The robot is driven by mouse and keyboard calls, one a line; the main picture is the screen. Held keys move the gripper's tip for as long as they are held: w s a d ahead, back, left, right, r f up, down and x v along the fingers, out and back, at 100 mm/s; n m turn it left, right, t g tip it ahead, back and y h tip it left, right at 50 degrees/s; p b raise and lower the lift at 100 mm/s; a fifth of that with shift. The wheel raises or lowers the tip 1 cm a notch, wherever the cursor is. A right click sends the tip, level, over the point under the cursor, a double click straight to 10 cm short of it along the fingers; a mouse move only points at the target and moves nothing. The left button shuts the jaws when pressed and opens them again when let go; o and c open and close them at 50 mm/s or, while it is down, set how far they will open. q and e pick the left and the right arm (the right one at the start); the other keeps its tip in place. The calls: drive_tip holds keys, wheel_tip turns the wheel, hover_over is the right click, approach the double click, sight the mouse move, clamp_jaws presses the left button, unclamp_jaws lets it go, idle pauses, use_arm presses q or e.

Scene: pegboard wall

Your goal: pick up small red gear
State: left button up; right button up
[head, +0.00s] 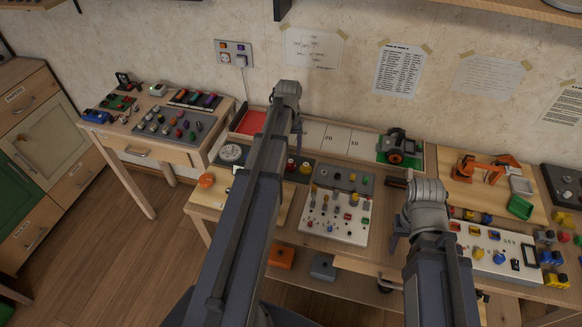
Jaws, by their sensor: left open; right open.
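I cannot pick out a small red gear with certainty. Small red pieces stand on the white pegged board (335,229) in the middle of the table, among yellow, blue and grey ones. Other red pieces stand on the dark mat behind it. My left gripper (297,126) shows only in part past the end of its arm, above the back of the table. My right gripper (396,240) shows only in part beside its arm's end, to the right of the pegged board. Both are open and apart from the pieces. My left arm hides part of the table.
A red tray (250,122) and a green and black model (397,148) stand at the back. An orange robot arm model (485,167) and a green bin (520,208) are at the right. A side table (150,152) with small parts stands at the left. Open floor lies in front.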

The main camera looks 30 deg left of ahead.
sight(291, 161)
use_arm(q)
drive_tip(key=shift+w+d+f+b, duration=0.1)
drive_tip(key=shift+f+b, duration=1.2)
drive_tip(key=shift+f, duration=0.15)
drive_tip(key=shift+w+d+f+b, duration=0.1)
drive_tip(key=shift+f+b, duration=1.2)
drive_tip(key=shift+f, duration=0.1)
use_arm(e)
drive_tip(key=shift+f, duration=2.85)
use_arm(q)
drive_tip(key=shift+r, duration=0.1)
use_arm(e)
drive_tip(key=shift+r, duration=0.1)
use_arm(q)
clamp_jaws()
